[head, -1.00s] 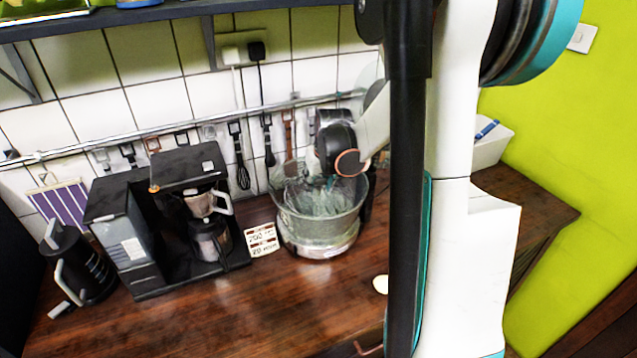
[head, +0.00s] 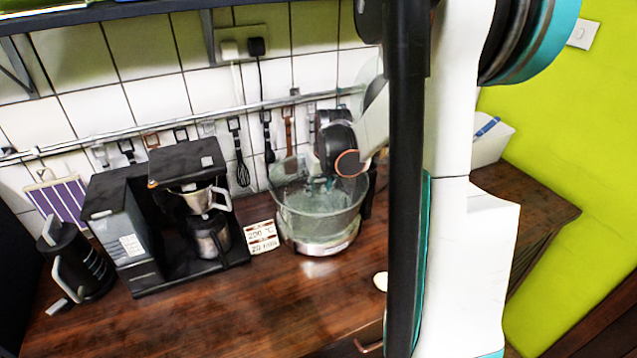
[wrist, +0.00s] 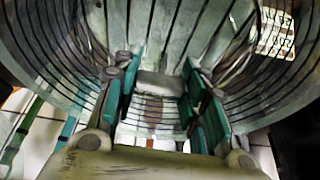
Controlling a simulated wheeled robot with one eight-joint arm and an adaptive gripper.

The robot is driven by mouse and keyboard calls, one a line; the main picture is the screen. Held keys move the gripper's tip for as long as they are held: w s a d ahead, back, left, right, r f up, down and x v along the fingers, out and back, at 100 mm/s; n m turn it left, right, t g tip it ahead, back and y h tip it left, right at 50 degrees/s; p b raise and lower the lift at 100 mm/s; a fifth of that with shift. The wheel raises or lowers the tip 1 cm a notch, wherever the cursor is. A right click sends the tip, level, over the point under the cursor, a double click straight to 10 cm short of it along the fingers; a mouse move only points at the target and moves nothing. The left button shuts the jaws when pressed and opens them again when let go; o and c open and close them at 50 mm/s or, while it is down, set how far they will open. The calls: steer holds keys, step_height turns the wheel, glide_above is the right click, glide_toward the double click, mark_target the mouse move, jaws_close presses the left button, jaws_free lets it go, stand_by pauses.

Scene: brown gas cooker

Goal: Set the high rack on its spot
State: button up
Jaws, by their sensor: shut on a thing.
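The glass bowl of the cooker (head: 322,222) stands on its pale base (head: 322,246) on the wooden counter. My gripper (wrist: 165,95) reaches down into the bowl's opening; its fingertips are hard to make out in the head view. In the wrist view its teal fingers stand on either side of a narrow gap, shut on the high rack. Thin dark wire lines of the rack (wrist: 150,104) show between and beyond the fingers. Glass and wires overlap, so I cannot tell whether the rack's feet touch the bowl floor.
A black coffee machine (head: 120,232) with a carafe and a dark kettle (head: 75,260) stand left of the bowl. A small sign (head: 262,237) is just beside it. Utensils hang from a wall rail behind.

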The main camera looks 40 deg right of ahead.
steer(key=o, duration=1.2)
steer(key=v, duration=1.2)
steer(key=shift+w+r, duration=0.1)
